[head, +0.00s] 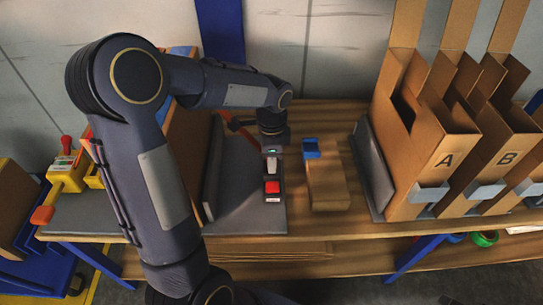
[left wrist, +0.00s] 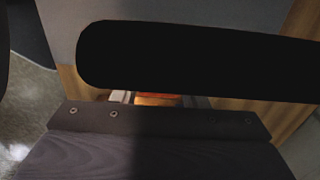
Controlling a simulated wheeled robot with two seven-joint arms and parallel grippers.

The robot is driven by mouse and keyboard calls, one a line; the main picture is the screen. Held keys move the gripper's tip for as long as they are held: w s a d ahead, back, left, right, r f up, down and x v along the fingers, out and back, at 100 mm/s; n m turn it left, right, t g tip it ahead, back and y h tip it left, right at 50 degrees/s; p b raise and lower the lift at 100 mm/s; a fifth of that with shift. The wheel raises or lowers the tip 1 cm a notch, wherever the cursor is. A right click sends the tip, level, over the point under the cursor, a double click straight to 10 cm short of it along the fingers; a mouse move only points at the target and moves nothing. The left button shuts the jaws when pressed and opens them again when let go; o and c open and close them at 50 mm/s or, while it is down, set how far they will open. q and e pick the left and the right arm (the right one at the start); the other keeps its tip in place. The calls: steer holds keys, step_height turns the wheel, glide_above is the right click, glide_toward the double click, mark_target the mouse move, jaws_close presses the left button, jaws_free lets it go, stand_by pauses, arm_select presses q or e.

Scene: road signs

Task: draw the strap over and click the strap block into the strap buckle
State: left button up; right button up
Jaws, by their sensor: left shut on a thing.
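My left gripper (head: 272,153) points down over the grey panel and is shut on the strap block, which the gripper mostly hides. A reddish strap (head: 236,124) runs from the upper left toward the gripper. The strap buckle (head: 272,188), with a red top and a pale label, sits on the panel just in front of the gripper. A light grey piece (head: 272,166) shows between them; I cannot tell whether block and buckle touch. In the left wrist view a large black shape hides most of the scene, and a small orange-red patch (left wrist: 158,100) shows below it. My right gripper is not in view.
A wooden block with a blue end (head: 327,186) lies close to the right of the buckle on the wooden bench (head: 300,222). Cardboard holders marked A (head: 445,158) and B (head: 507,156) stand at right. Yellow and red items (head: 66,172) are at left.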

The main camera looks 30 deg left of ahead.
arm_select(q)
steer(key=shift+f, duration=0.4)
stand_by(0.3)
steer(key=o, duration=0.9)
step_height(320, 180, up, 8)
steer(key=shift+f+p, duration=0.1)
steer(key=shift+p, duration=0.85)
steer(key=shift+s+r, duration=0.25)
steer(key=shift+s, duration=0.1)
steer(key=s+d+r+n+t+h, duration=0.1)
steer(key=s+d+n+t+h, duration=0.15)
steer(key=s+n, duration=0.6)
steer(key=s+d+r+n+t+h, duration=0.1)
steer(key=s+d+r+n+t, duration=0.25)
steer(key=s, duration=0.75)
steer(key=shift+n, duration=0.6)
step_height(320, 180, up, 17)
steer(key=p, duration=1.9)
steer(key=shift+w+r, duration=0.1)
steer(key=shift+w, duration=0.05)
